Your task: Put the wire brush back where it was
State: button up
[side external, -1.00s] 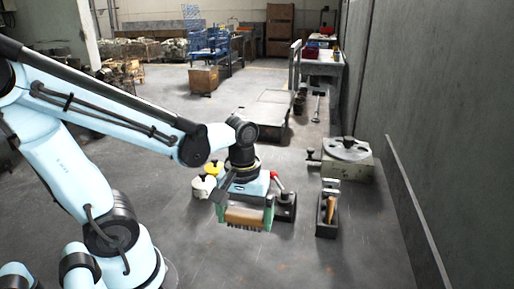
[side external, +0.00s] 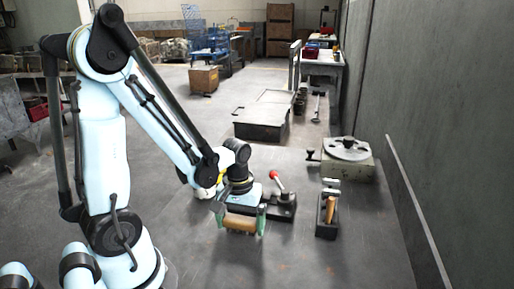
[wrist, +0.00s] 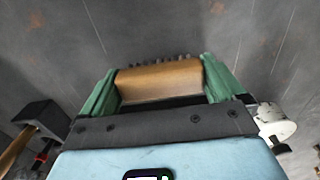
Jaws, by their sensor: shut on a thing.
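The wire brush (side external: 240,222) has a brown wooden block with dark bristles along one edge. My gripper (side external: 240,219) is shut on it, with a green finger at each end of the block. In the wrist view the brush (wrist: 160,80) sits between the green fingers of my gripper (wrist: 160,84), bristles at the far edge. In the side view the brush is low over the grey surface; I cannot tell whether it touches it.
A black clamp with a red-knobbed lever (side external: 283,203) stands just right of my gripper. The surface in front is clear.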

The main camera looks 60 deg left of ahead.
aim_at(240, 219)
jog(key=shift+f, duration=0.25)
jog(key=o, duration=0.5)
jog(key=shift+o, duration=0.2)
jog(key=shift+r, duration=6)
jog(key=w+d+r+m+t, duration=0.1)
jog(key=w+d+m+t, duration=0.2)
jog(key=d+m+t, duration=0.3)
jog(key=m+t, duration=0.1)
jog(key=m, duration=0.2)
jog(key=shift+d+r, duration=0.2)
jog(key=shift+r, duration=0.2)
jog(key=shift+w, duration=0.1)
